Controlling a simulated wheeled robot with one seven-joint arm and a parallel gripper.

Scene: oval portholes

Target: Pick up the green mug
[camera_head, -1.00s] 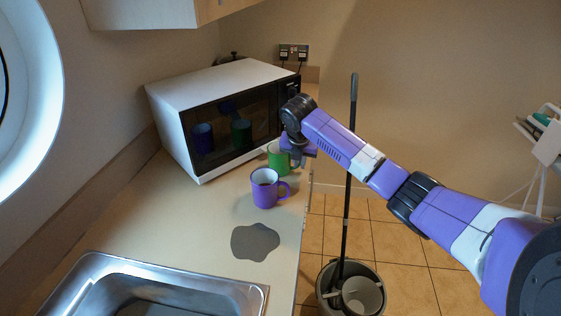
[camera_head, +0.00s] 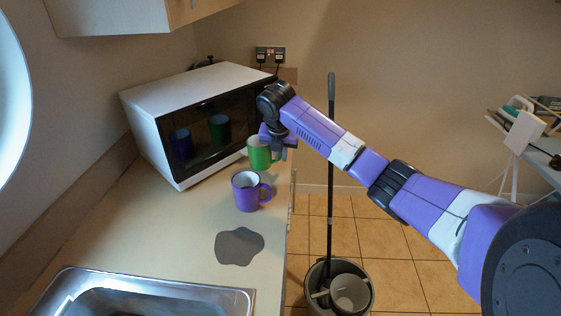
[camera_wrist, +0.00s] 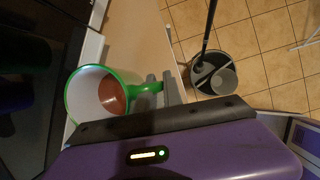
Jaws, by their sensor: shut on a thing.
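The green mug (camera_head: 259,155) has a white inside with some brown in it, seen in the wrist view (camera_wrist: 112,94). It appears to hang a little above the counter, in front of the microwave's right end. My gripper (camera_head: 284,150) is at the mug's right side. In the wrist view its fingers (camera_wrist: 160,86) are shut on the mug's handle. The base of the mug is partly hidden in the wrist view by my gripper's body.
A purple mug (camera_head: 246,192) stands on the counter just nearer than the green one. The microwave (camera_head: 160,120) is close behind, its dark door reflecting both mugs. A grey puddle (camera_head: 239,246) and a sink (camera_head: 150,290) are nearer. A mop bucket (camera_head: 340,290) stands on the floor.

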